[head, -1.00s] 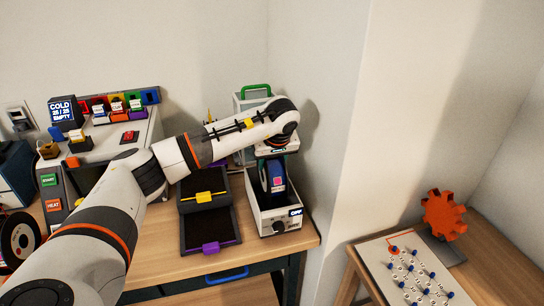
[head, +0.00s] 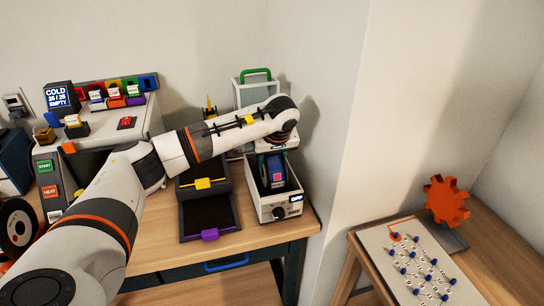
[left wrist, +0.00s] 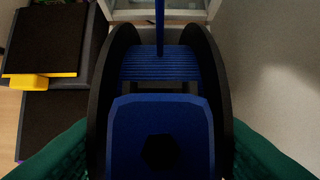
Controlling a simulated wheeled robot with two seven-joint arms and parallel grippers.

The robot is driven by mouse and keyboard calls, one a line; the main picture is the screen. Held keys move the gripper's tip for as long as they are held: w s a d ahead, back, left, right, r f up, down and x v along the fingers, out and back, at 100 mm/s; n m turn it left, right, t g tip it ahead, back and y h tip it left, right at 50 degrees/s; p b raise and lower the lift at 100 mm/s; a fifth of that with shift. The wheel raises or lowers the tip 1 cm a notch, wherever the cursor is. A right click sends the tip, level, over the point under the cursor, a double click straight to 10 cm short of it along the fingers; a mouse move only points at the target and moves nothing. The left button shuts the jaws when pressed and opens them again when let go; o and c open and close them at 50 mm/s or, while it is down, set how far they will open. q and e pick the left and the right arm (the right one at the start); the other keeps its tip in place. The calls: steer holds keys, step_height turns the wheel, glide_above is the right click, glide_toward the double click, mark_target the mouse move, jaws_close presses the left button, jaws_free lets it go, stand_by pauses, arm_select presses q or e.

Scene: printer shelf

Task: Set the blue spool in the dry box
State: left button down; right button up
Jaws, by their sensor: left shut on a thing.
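The blue spool (head: 267,172) has black flanges and blue filament, with a pink mark on its visible side. It stands upright inside the white dry box (head: 268,215), which carries a small OFF display and a dark knob on its front. My left gripper (head: 274,154) reaches down over the box and is shut on the spool. In the left wrist view the spool (left wrist: 160,66) fills the middle between the two green fingers. Whether the spool rests on the box floor is hidden. My right gripper is not in view.
Two dark trays (head: 208,218) with yellow and purple tabs lie left of the box. A white printer (head: 120,135) stands further left. A clear case with a green handle (head: 256,75) is behind the box. The wall is close on the right.

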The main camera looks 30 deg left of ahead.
arm_select(q)
steer(key=shift+f, duration=0.4)
steer(key=c, duration=0.6)
jaws_free()
steer(key=b+v, duration=0.2)
steer(key=v, duration=1)
steer(key=shift+b, duration=0.4)
steer(key=shift+s, duration=0.1)
